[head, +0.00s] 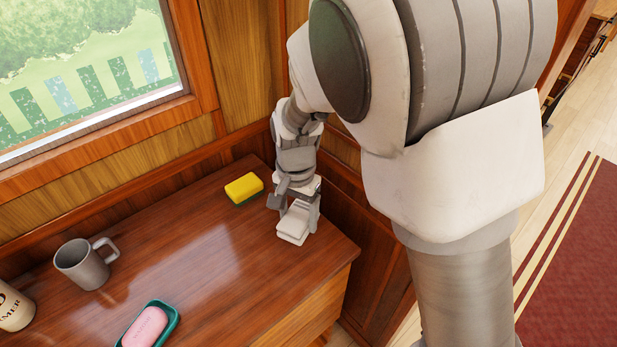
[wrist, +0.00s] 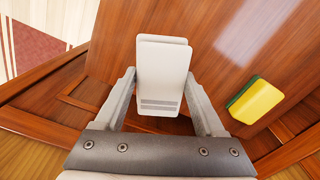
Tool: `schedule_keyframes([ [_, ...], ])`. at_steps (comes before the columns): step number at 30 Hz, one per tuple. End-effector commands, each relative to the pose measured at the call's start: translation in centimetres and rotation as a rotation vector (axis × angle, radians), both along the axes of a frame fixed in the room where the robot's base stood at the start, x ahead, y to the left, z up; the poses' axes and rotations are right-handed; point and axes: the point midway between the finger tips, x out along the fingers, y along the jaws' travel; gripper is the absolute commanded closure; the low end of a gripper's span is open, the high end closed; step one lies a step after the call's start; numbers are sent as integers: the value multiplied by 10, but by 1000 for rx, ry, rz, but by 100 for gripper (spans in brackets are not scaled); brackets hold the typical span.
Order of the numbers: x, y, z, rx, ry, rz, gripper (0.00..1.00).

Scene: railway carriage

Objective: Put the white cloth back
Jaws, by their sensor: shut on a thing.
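The white cloth (head: 294,224) is a small folded pad near the right end of the wooden tabletop (head: 215,270). In the wrist view the cloth (wrist: 162,75) shows two layers and grey stripes near its lower edge. My gripper (head: 293,203) points down over the tabletop, shut on the cloth. Its two fingers flank the cloth's sides in the wrist view (wrist: 161,80). I cannot tell whether the cloth's underside touches the tabletop.
A yellow and green sponge (head: 244,188) lies just left of my gripper, near the wall. A grey mug (head: 84,266), a pink soap (head: 146,327) in a green dish (head: 171,329) and a cream container (head: 12,308) stand farther left. The tabletop's middle is clear.

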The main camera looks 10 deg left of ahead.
Motion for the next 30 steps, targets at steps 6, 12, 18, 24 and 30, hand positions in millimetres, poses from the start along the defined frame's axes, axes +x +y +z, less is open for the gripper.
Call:
schedule_keyframes([
  [6, 3, 4, -12, -2, 2, 1, 81],
  [12, 3, 4, -42, -2, 2, 0, 81],
  [18, 3, 4, -43, 0, 1, 0, 81],
  [24, 3, 4, -44, 0, 0, 0, 18],
  [30, 3, 4, -44, 0, 0, 0, 0],
])
